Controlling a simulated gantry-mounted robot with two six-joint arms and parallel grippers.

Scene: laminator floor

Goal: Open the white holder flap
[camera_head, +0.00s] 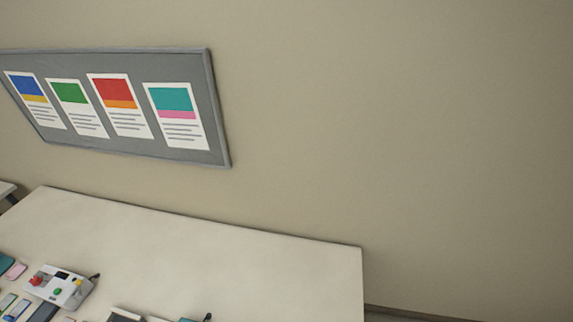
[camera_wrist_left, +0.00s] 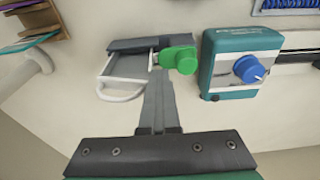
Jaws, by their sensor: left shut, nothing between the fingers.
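In the left wrist view, a small holder with a white frame (camera_wrist_left: 104,75) and a white loop-shaped handle (camera_wrist_left: 122,97) stands at the upper left; it looks like the white holder flap, but I cannot tell how far it is open. A dark bar lies along its far edge. A green knob (camera_wrist_left: 180,60) sits at its right. My left gripper (camera_wrist_left: 160,80) is shut and empty, its fingers pointing at the holder, just right of the white handle and close below the green knob. Whether the tips touch anything is unclear. My right gripper shows in neither view.
A teal box (camera_wrist_left: 236,45) with a blue knob stands right of the holder. A brown rack (camera_wrist_left: 35,25) is at the far left. The head view shows a pale table (camera_head: 220,240), a white control box (camera_head: 65,284) with red and green buttons, and a poster board (camera_head: 215,110).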

